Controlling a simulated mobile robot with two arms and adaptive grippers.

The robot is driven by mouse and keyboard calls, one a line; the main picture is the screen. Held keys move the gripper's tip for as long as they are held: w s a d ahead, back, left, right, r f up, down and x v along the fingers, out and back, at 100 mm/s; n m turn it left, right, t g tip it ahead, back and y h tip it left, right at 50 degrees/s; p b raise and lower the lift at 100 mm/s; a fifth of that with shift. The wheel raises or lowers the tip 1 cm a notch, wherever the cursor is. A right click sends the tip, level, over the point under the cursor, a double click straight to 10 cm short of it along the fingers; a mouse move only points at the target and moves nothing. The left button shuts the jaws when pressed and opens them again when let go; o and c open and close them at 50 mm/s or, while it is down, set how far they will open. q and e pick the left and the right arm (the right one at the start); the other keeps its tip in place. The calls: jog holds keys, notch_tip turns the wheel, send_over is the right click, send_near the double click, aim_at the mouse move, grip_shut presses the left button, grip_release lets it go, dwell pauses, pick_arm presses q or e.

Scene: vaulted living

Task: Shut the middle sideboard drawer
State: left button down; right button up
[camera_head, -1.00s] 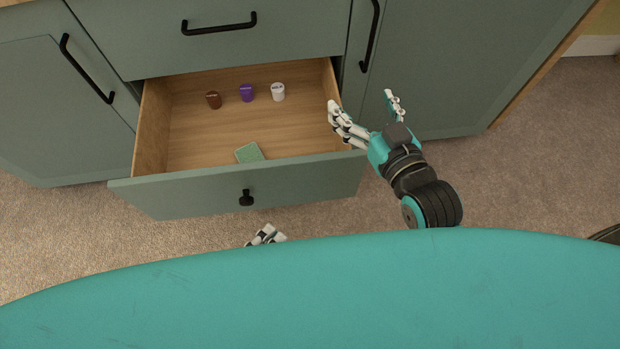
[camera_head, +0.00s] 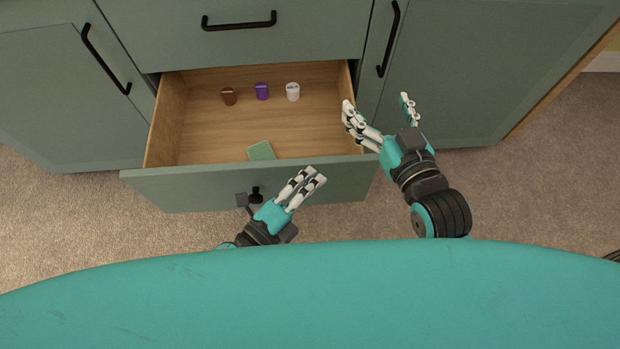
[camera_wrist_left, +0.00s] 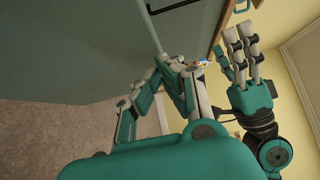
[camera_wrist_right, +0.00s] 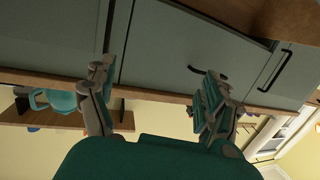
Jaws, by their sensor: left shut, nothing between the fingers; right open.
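Inside lie a brown cup (camera_head: 229,96), a purple cup (camera_head: 262,91), a white cup (camera_head: 293,92) and a green flat item (camera_head: 261,150). My left gripper (camera_head: 314,177) is shut and empty, in front of the drawer front and just right of the knob; whether it touches the front I cannot tell. It also shows in the left wrist view (camera_wrist_left: 175,70). My right gripper (camera_head: 378,110) is open and empty by the drawer's right front corner; its fingers also show in the right wrist view (camera_wrist_right: 150,95).
A closed upper drawer (camera_head: 290,40) with a bar handle is above. Closed cabinet doors stand at the left (camera_head: 50,100) and right (camera_head: 470,80), each with a black handle. Carpet (camera_head: 70,215) in front of the sideboard is clear.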

pick_arm(q)
jog(key=shift+w, duration=0.1)
jog(key=shift+w, duration=0.25)
pick_arm(e)
jog(key=g+p, duration=0.1)
jog(key=g, duration=0.2)
send_over(375, 154)
jog(key=shift+h, duration=0.4)
notch_tip(375, 154, down, 5)
jog(key=shift+r, duration=0.1)
pick_arm(q)
jog(key=w, duration=2.3)
pick_arm(e)
jog(key=shift+w+a+r, duration=0.2)
jog(key=shift+w+r, duration=0.15)
jog(key=shift+r, duration=0.2)
